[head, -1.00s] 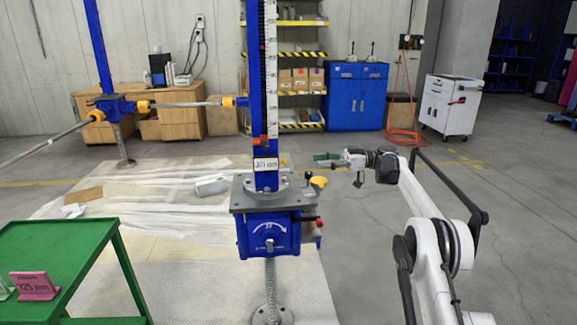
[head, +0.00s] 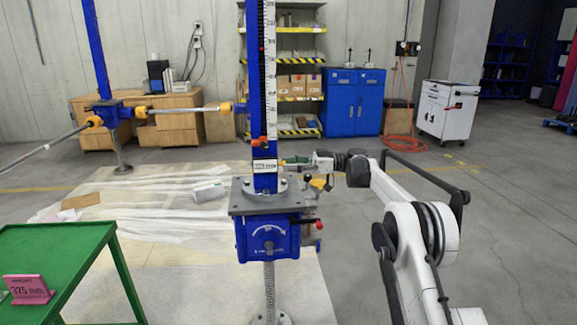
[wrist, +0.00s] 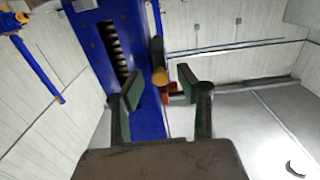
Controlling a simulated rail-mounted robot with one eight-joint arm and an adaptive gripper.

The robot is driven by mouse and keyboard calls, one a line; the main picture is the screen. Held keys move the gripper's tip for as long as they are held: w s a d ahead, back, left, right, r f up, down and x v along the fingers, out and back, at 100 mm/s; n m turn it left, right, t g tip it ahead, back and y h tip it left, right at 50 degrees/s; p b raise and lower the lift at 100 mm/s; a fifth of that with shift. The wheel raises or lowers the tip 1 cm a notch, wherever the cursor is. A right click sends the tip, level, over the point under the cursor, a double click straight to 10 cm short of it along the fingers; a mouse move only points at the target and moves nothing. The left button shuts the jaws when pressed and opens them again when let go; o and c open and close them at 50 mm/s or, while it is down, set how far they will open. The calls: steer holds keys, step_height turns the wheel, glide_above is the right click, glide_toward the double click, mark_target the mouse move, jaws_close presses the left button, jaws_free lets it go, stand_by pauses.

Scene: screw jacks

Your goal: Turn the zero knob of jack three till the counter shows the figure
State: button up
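The jack in front of me has a blue column with a white scale (head: 269,70) and a blue gearbox (head: 268,238). A small white counter (head: 265,165) sits low on the column; its figure is too small to read. My gripper (head: 284,161) is right of the counter, close to the column. In the wrist view my gripper (wrist: 158,85) is open, its green-padded fingers apart, with a yellow-brown knob-like part (wrist: 158,76) showing between and beyond the tips. I cannot tell whether they touch it. A pink card (head: 28,289) reads 325 mm.
The card stands on a green table (head: 75,250) at the left. A yellow-tipped lever (head: 319,184) and a red-tipped handle (head: 312,222) stick out at the jack's right. Another blue jack (head: 108,108) with long rods stands back left. The floor at right is clear.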

jaws_close()
steer(key=m+p, duration=0.3)
steer(key=m, duration=1)
steer(key=shift+m, duration=0.3)
stand_by(0.6)
jaws_free()
